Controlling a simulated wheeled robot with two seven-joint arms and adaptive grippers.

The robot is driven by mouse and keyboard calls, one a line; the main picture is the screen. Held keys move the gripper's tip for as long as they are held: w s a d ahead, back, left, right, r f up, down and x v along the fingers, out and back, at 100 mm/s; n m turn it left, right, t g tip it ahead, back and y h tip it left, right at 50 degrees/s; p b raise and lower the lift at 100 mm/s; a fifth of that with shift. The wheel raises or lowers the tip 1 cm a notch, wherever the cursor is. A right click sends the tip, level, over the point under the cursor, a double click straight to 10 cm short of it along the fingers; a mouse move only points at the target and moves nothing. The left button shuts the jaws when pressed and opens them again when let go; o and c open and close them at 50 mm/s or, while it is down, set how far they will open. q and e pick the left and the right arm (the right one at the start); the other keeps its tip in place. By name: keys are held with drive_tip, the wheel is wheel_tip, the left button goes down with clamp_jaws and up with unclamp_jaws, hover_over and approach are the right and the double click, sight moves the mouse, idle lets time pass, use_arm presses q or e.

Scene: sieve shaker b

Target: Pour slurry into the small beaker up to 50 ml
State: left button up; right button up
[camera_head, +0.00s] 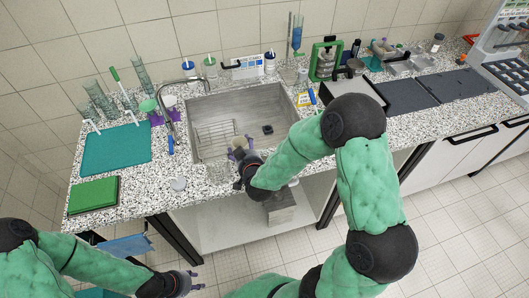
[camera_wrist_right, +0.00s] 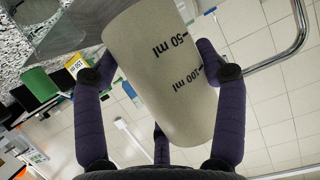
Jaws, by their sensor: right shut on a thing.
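My right gripper (camera_head: 240,150) is shut on a grey-beige beaker (camera_head: 237,142), over the front part of the sink. In the right wrist view the beaker (camera_wrist_right: 160,75) fills the middle between the purple fingers. Its 50 ml and 100 ml marks appear upside down. Its wall looks opaque, and no slurry surface or stream shows. My left gripper (camera_head: 194,281) is low, in front of the counter and apart from it; its fingers look spread and empty. A small pale round vessel (camera_head: 178,184) stands on the counter left of the sink; I cannot tell whether it is the small beaker.
The steel sink (camera_head: 205,110) holds a wire rack (camera_head: 215,133). Left are a teal mat (camera_head: 110,150), a green box (camera_head: 93,196) and a glassware rack. Lidded cups (camera_head: 209,65) stand behind the sink. A green-framed shaker (camera_head: 325,60) stands to its right. The counter's front left is mostly clear.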

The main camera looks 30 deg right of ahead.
sight(241, 137)
drive_tip(key=shift+r+p, duration=0.35)
drive_tip(key=shift+r, duration=0.25)
wheel_tip(241, 137, up, 5)
drive_tip(key=p, duration=0.3)
drive_tip(key=shift+a+r+p, duration=0.1)
drive_tip(key=shift+r+p, duration=0.05)
drive_tip(key=shift+p, duration=0.25)
